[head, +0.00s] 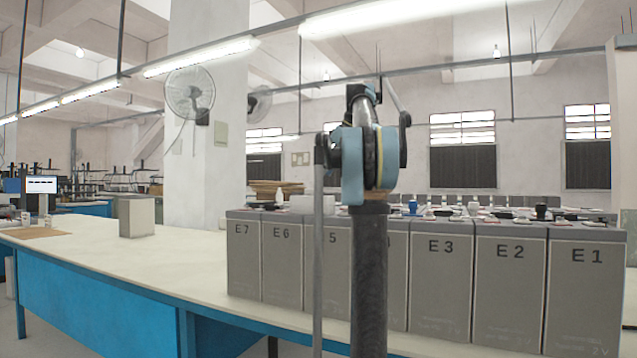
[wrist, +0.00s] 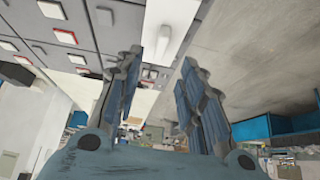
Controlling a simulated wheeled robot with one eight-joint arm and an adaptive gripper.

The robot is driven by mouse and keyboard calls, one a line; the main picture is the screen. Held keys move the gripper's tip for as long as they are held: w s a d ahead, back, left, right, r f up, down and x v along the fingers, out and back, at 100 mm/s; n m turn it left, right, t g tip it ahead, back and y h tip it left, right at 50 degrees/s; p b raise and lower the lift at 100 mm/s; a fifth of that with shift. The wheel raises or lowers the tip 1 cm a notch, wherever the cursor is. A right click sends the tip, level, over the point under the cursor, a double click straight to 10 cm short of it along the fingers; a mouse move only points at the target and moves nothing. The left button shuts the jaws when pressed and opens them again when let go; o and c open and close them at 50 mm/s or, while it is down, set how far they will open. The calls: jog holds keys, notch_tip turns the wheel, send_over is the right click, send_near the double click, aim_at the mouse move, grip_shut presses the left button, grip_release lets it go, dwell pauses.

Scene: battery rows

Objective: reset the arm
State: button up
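My arm rises in the middle of the head view, in front of the row of grey battery boxes (head: 442,285). It partly covers the boxes near label 5 and the one left of E3. My gripper (wrist: 160,68) shows in the wrist view, with its two blue-grey fingers spread apart. The gap between the fingers looks empty. I cannot make out the gripper fingers in the head view.
Grey panels with red and white caps (wrist: 64,37) show at upper left of the wrist view. The long bench (head: 90,255) has a white top, largely clear on the left. A grey box (head: 137,216) stands there, beyond the batteries.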

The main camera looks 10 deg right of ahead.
jog(key=shift+v, duration=2.05)
jog(key=s+a+f+m+g+h, duration=0.1)
jog(key=s+a+f+m, duration=0.2)
jog(key=s+f, duration=0.8)
jog(key=s+a+f+m+h, duration=0.2)
jog(key=s+a+f, duration=0.2)
jog(key=s+f, duration=0.7)
jog(key=s+f+m, duration=0.2)
jog(key=s+f, duration=0.4)
jog(key=f, duration=0.6)
jog(key=s+f+m+h, duration=0.1)
jog(key=s+f, duration=0.5)
jog(key=f, duration=0.7)
jog(key=s+f+m+h, duration=0.1)
jog(key=s+f, duration=0.4)
jog(key=f, duration=0.7)
jog(key=shift+s+d+f+m+g, duration=0.3)
jog(key=shift+s+d+f+m, duration=0.1)
jog(key=shift+m, duration=0.4)
jog(key=shift+w+f, duration=0.2)
jog(key=shift+w, duration=0.3)
